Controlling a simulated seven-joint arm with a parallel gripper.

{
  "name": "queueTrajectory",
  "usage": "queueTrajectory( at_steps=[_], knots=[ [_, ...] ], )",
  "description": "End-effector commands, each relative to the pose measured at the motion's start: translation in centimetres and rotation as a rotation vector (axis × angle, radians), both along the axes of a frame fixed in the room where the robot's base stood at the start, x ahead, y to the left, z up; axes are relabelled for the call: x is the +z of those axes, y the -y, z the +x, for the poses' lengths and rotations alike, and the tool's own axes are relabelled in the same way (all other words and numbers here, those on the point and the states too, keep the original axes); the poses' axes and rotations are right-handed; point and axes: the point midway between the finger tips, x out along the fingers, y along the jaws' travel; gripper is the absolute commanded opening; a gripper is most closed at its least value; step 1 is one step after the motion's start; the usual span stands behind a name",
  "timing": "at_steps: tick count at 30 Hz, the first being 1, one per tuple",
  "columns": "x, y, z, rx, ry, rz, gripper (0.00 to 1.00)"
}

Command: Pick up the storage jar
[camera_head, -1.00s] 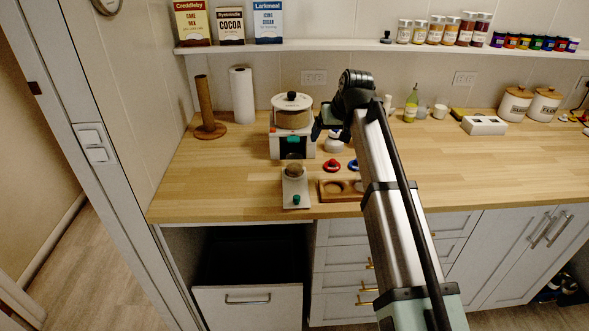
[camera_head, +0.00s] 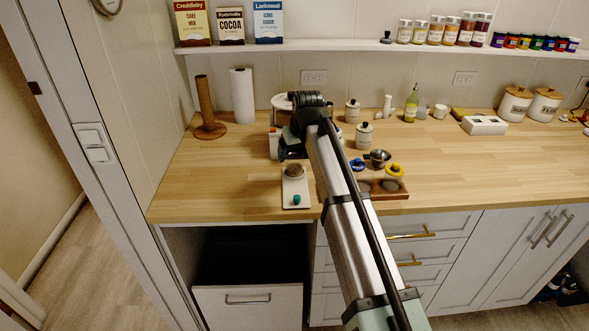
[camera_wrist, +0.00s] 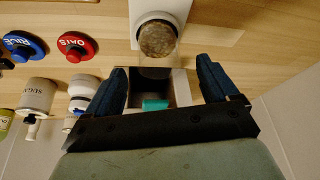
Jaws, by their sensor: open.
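A clear jar with brown contents (camera_head: 295,171) stands upright on a small white scale-like base (camera_head: 295,187) near the counter's front; I take it for the storage jar. In the wrist view the jar (camera_wrist: 157,42) shows just beyond and between the fingertips, on the white base (camera_wrist: 165,12). My gripper (camera_wrist: 162,68) is open and empty, its two dark blue fingers apart. I cannot tell whether the fingers touch the jar.
A blue lid (camera_head: 357,165), yellow lid (camera_head: 395,169), metal bowl (camera_head: 379,155) and wooden tray (camera_head: 394,192) lie to the right. A red OATS lid (camera_wrist: 75,44) shows in the wrist view. A white canister (camera_head: 363,135) stands behind. The counter's left front is clear.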

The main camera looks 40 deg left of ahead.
Motion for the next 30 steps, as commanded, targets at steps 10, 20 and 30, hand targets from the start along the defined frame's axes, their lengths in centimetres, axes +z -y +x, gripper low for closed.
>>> queueTrajectory(
  at_steps=[10,20,30],
  knots=[
    [-1.6,-0.5,0.3,0.0,0.0,0.0,0.87],
    [-5.3,-1.6,1.0,0.0,0.0,-0.001,0.87],
    [-5.5,-1.7,1.0,0.0,0.0,0.0,0.77]
  ],
)
